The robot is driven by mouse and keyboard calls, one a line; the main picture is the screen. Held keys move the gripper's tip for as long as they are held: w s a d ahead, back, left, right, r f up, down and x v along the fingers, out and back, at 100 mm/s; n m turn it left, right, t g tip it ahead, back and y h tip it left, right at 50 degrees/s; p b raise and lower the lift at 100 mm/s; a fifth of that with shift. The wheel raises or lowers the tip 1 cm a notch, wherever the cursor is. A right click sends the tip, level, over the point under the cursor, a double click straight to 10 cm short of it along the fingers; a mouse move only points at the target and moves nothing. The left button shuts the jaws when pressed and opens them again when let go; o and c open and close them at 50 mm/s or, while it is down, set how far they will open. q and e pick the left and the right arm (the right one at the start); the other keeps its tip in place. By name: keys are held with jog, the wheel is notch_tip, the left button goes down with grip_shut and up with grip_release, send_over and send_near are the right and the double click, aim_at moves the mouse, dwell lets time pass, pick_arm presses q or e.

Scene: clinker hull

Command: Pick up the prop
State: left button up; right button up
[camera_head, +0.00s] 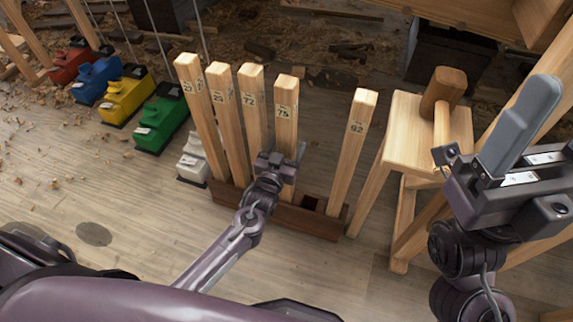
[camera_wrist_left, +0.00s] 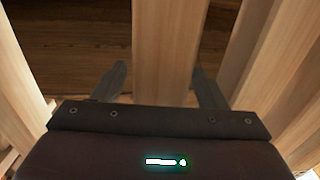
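Several pale wooden props stand upright in a low dark wooden rack (camera_head: 305,222) in the head view, each with a number label near its top. The prop marked 75 (camera_head: 286,105) is fourth from the left. My left gripper (camera_head: 282,158) is at its lower half, and in the left wrist view its two fingers stand one on each side of a prop (camera_wrist_left: 164,45), with a gap visible at the left. My right gripper (camera_head: 505,140) is raised at the right, away from the props; its finger spacing is unclear.
A prop marked 92 (camera_head: 354,135) stands apart at the rack's right, past an empty socket (camera_head: 310,203). A wooden stool (camera_head: 405,130) with a mallet (camera_head: 442,95) stands right of it. Coloured blocks, including a green one (camera_head: 161,120), line the left.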

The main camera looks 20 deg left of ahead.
pick_arm(q)
grip_shut()
jog(key=shift+r, duration=0.15)
dwell(0.4)
